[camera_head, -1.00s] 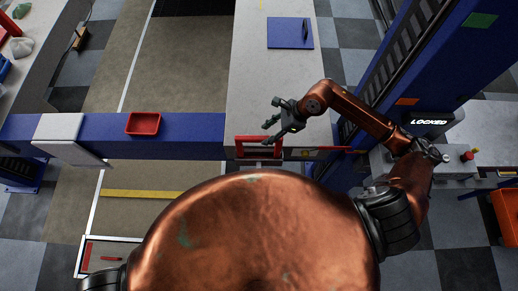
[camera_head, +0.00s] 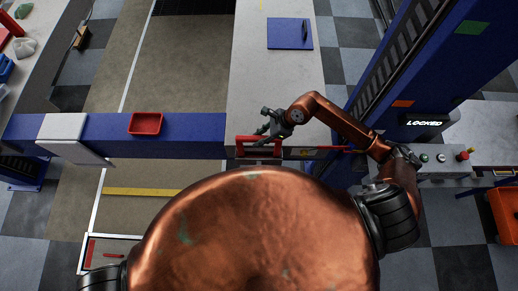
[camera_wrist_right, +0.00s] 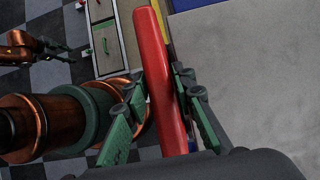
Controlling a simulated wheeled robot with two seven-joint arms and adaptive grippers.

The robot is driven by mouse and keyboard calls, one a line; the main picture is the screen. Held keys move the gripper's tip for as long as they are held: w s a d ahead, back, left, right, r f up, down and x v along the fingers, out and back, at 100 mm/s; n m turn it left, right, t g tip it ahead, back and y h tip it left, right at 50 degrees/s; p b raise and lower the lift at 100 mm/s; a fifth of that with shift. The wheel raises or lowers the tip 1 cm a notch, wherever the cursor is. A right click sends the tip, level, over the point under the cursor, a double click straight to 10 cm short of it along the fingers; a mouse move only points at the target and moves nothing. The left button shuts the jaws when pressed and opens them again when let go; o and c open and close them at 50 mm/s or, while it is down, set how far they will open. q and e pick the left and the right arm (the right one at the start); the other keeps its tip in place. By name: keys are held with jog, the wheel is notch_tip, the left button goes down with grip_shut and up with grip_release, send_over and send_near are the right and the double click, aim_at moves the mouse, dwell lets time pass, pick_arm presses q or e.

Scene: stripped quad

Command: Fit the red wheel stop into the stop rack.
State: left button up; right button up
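A red frame-like piece (camera_head: 258,142) sits at the front edge of the pale counter in the head view. I take it for the red wheel stop or its holder; I cannot tell which part is the rack. My right gripper (camera_head: 263,122) is just above it, fingers spread. In the right wrist view a long red bar (camera_wrist_right: 160,60) runs between the fingers of my right gripper (camera_wrist_right: 162,88), which stand on both sides of it and do not look closed on it. What seems my left gripper (camera_wrist_right: 58,48) is small at the far left there, its state unclear.
A blue beam (camera_head: 190,128) with a red tray (camera_head: 145,123) on it stretches left. A blue plate (camera_head: 290,33) lies at the counter's back. The counter's middle (camera_head: 265,75) is clear.

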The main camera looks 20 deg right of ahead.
grip_shut()
jog(key=shift+w+r, duration=0.1)
jog(key=shift+r, duration=0.1)
dwell(0.6)
